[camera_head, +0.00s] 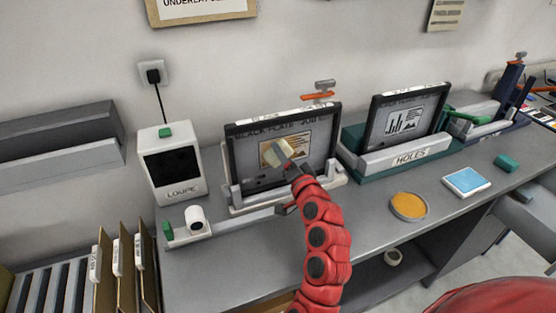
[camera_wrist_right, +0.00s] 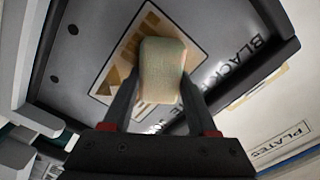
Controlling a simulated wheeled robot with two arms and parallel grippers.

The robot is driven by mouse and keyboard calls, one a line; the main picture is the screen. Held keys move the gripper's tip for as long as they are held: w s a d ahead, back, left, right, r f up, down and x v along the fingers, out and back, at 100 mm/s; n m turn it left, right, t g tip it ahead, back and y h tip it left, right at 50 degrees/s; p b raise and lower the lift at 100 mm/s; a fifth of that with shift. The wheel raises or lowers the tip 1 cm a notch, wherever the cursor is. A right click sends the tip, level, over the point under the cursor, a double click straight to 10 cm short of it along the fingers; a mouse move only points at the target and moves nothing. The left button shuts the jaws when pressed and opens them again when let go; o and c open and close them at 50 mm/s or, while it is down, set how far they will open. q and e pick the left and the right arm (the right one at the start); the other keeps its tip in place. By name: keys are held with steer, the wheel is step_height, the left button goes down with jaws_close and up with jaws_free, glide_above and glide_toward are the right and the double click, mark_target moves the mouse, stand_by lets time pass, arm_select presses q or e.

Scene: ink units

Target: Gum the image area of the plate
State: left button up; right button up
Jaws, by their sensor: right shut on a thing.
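The black plate (camera_head: 312,143) stands upright in a dark frame on a light holder at the bench's back. Its orange image area (camera_head: 268,154) is partly hidden behind the sponge. My right gripper (camera_head: 292,168) is shut on a pale cream sponge (camera_head: 278,151), held in front of the image area. In the right wrist view the sponge (camera_wrist_right: 160,70) sits between the two fingers and covers part of the image area (camera_wrist_right: 130,52). Whether it touches the plate I cannot tell. A round dish with an orange surface (camera_head: 408,206) lies on the bench at the right. My left gripper is not in view.
A white loupe unit (camera_head: 171,163) stands left of the plate. A second framed plate (camera_head: 405,118) stands right in a green holder marked HOLES (camera_head: 411,157). A blue pad (camera_head: 466,181) and a green block (camera_head: 506,163) lie at the right. Bench in front of the holders is mostly clear.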

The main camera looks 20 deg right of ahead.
mark_target(294, 153)
steer(key=shift+d+f+b, duration=0.15)
steer(key=shift+d+b, duration=0.2)
steer(key=shift+d, duration=0.1)
steer(key=shift+d+b, duration=0.85)
steer(key=shift+d, duration=0.3)
steer(key=shift+w+d+b, duration=0.1)
steer(key=shift+d+b, duration=0.9)
steer(key=shift+d, duration=0.15)
steer(key=shift+d+b, duration=0.3)
steer(key=shift+d, duration=0.25)
steer(key=d+b, duration=0.2)
steer(key=shift+d, duration=0.7)
steer(key=shift+w+b, duration=0.1)
steer(key=shift+b, duration=0.25)
